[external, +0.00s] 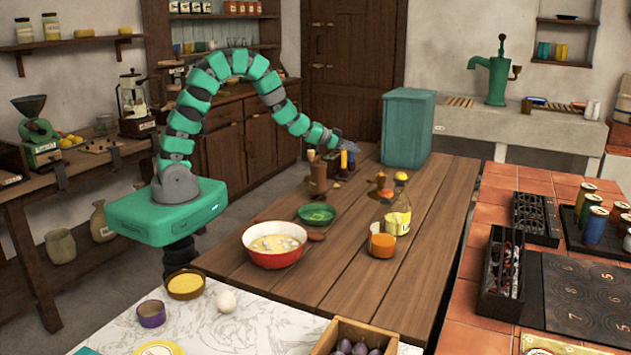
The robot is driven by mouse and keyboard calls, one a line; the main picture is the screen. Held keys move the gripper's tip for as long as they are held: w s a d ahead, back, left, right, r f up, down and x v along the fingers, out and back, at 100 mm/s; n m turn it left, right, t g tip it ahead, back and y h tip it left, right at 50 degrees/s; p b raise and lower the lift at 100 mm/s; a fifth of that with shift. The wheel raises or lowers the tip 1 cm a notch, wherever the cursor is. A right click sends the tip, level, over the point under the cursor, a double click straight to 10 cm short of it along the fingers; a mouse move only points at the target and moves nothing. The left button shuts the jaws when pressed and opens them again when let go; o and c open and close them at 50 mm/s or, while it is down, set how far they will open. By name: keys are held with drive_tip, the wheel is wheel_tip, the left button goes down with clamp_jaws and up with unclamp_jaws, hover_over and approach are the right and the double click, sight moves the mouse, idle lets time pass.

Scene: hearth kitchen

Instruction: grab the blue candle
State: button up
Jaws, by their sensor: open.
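A cluster of small slim upright things stands at the far end of the wooden table (300,255). Among them a dark bluish upright piece (351,161) looks like the blue candle, close beside a yellowish one (343,163); they are too small to tell apart surely. My gripper (343,142) is open, just above this cluster, at the end of the arched green arm. I cannot tell whether its fingers touch anything. A brown wooden cup (318,180) stands just in front and to the left, below my gripper.
A large green box (408,128) stands right of the cluster. Nearer are a green dish (317,213), a red bowl (274,258), a bottle with a yellow label (397,215) and an orange jar (383,243). The table's right side is mostly clear.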

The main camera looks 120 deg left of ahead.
clamp_jaws()
drive_tip(key=shift+r, duration=0.1)
